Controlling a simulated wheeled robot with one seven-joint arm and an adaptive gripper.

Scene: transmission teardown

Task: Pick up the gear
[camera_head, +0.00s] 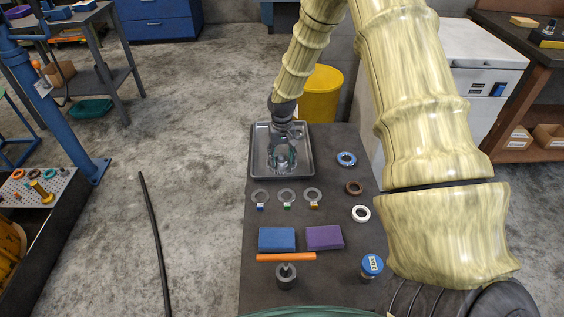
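My gripper (283,165) hangs over the metal tray (308,172) at the far end of the dark table, pointing down. Its fingers look spread apart. A small dark green patch shows at the fingers; I cannot tell whether it is a gear or whether the gripper touches it. No toothed gear can be made out clearly. Ring-shaped parts lie on the table to the right: a blue ring (347,153), a brown ring (354,182) and a white ring (361,207). The gripper is apart from these.
Three grey rings with coloured tags lie in a row, one being the left ring (260,189). Nearer are a blue block (277,239), a purple block (325,237), an orange bar (286,257), a dark cylinder (287,278) and a blue-lidded jar (372,265). A yellow bin (322,95) stands behind.

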